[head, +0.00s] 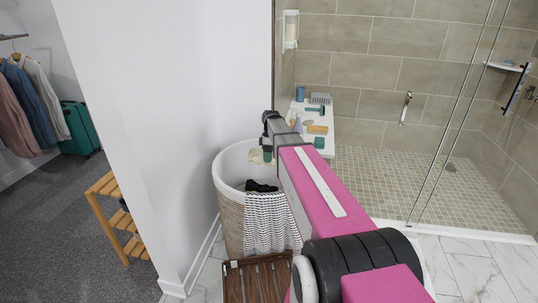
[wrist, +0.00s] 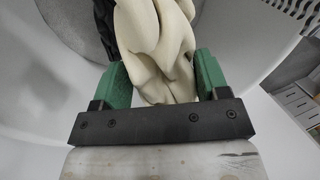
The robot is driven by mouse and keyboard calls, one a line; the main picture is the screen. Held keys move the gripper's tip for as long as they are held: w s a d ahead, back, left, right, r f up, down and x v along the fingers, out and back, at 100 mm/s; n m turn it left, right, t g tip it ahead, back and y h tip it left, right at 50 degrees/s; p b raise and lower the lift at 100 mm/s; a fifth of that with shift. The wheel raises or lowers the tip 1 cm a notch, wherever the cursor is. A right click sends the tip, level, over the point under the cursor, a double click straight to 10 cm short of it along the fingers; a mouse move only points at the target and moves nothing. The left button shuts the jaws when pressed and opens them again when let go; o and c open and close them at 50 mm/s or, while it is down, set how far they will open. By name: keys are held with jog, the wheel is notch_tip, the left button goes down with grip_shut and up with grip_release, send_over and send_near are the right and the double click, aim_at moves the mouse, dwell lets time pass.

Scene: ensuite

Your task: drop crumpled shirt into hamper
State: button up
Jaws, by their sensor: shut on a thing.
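The crumpled shirt (wrist: 155,30) is cream-coloured and hangs in folds between the green fingers of my gripper (wrist: 163,80) in the wrist view. My gripper (head: 267,152) is shut on it. In the head view the shirt (head: 256,157) shows as a small pale patch, partly hidden by my gripper, over the hamper's mouth. The hamper (head: 230,215) is a round woven basket with a white lining, standing by the white wall. Its right side is hidden behind my arm. I cannot tell whether the shirt touches the lining.
A white shelf with toiletries (head: 317,128) stands behind. A glass shower panel (head: 460,110) is at the right.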

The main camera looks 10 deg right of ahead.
jog(key=o, duration=1.1)
jog(key=shift+c, duration=0.2)
jog(key=shift+r, duration=0.1)
jog(key=v, duration=1)
jog(key=shift+r, duration=0.3)
jog(key=shift+d, duration=0.1)
